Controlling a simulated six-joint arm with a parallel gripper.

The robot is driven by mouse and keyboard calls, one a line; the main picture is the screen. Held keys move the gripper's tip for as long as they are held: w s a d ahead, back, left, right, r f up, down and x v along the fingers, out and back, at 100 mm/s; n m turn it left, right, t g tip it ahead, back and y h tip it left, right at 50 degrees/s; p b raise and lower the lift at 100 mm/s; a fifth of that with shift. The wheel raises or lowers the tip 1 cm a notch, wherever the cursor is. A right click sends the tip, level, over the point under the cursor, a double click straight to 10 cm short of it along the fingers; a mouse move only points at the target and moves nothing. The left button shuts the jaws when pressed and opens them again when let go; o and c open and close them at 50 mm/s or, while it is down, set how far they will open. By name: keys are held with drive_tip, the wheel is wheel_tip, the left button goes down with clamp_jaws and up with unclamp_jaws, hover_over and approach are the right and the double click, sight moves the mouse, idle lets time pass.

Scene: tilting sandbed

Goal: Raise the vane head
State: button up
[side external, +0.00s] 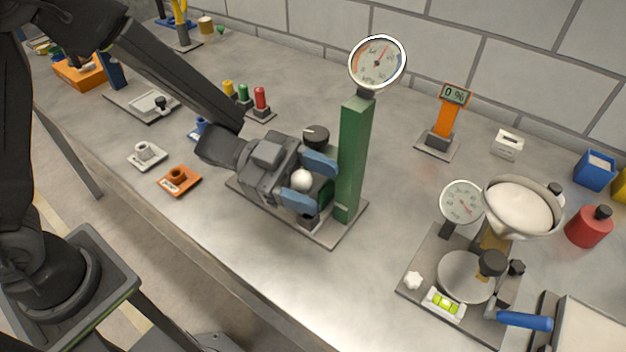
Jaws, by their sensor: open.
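A device with a green column (352,160) stands on a grey base plate (345,222) in the middle of the bench. A round dial gauge (377,63) tops the column. My gripper (322,182) is at the column's lower left side. Its two blue fingers are apart, one above and one below a white ball knob (302,180). I cannot tell whether they touch the knob. A black round knob (316,136) shows just behind the gripper. The vane head cannot be made out for sure; the gripper hides part of the device.
At right is a stand with a sand-filled bowl (522,208), a dial, a level and a blue handle (524,321). An orange display post (446,120) stands behind. Red, green and yellow pegs (260,98) stand left of the column. The front bench strip is clear.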

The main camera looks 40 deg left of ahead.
drive_tip(key=shift+c, duration=0.5)
clamp_jaws()
wheel_tip(320, 180, up, 7)
idle(0.4)
drive_tip(key=shift+c, duration=1.2)
unclamp_jaws()
drive_tip(key=shift+r, duration=0.1)
drive_tip(key=o, duration=0.3)
drive_tip(key=shift+o, duration=0.2)
drive_tip(key=shift+f, duration=0.2)
drive_tip(key=s+a, duration=0.2)
drive_tip(key=a, duration=1.1)
drive_tip(key=shift+a, duration=0.35)
drive_tip(key=shift+s, duration=0.1)
